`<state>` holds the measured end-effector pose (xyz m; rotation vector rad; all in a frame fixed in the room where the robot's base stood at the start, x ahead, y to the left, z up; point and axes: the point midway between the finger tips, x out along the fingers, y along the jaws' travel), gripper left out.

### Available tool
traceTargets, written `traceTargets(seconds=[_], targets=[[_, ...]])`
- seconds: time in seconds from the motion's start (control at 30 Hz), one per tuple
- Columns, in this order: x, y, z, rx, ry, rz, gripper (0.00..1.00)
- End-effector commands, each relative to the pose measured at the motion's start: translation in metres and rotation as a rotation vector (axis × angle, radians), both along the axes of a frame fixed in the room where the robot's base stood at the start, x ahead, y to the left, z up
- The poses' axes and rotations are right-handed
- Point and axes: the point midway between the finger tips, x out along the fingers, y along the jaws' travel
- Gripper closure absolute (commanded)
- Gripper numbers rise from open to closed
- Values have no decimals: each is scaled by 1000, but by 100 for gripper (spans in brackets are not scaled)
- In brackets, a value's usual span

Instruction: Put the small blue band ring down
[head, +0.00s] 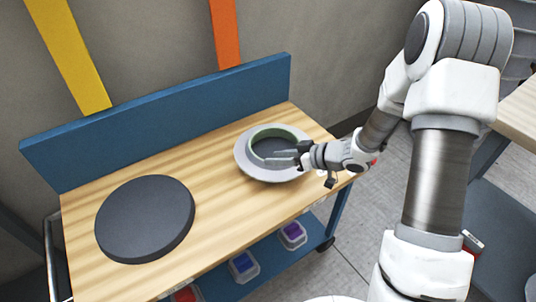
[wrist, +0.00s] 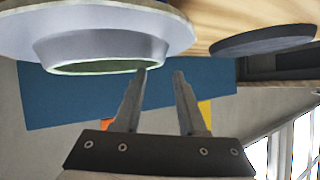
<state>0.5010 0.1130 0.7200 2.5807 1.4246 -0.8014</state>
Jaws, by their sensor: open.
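A pale grey round mould (head: 243,167) with a wide flange and a raised, green-rimmed collar (head: 274,132) sits on the wooden cart top. It also shows upside down in the wrist view, with its flange (wrist: 60,18) and collar (wrist: 105,45). My gripper (head: 268,158) reaches in from the right, over the collar. In the wrist view my gripper (wrist: 162,74) is open with nothing between its fingers; one fingertip appears close to the collar's rim. Contact cannot be told. I cannot make out a separate small blue band ring in either view.
A dark grey disc (head: 145,218) lies at the left of the cart top (head: 225,222). A blue backboard (head: 165,118) rises along the back edge. Small bins with purple (head: 293,232), blue (head: 242,263) and red (head: 186,294) contents stand on the lower shelf.

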Motion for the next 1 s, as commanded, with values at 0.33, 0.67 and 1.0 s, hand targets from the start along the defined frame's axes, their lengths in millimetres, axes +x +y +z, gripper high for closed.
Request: traceTargets(seconds=[0.33,0.67,1.0], targets=[[-28,-51,34,-1,0,-3,59],[-27,-63,43,-35,-18,-25,59],[18,-127,131,-413,-161,-403,59]])
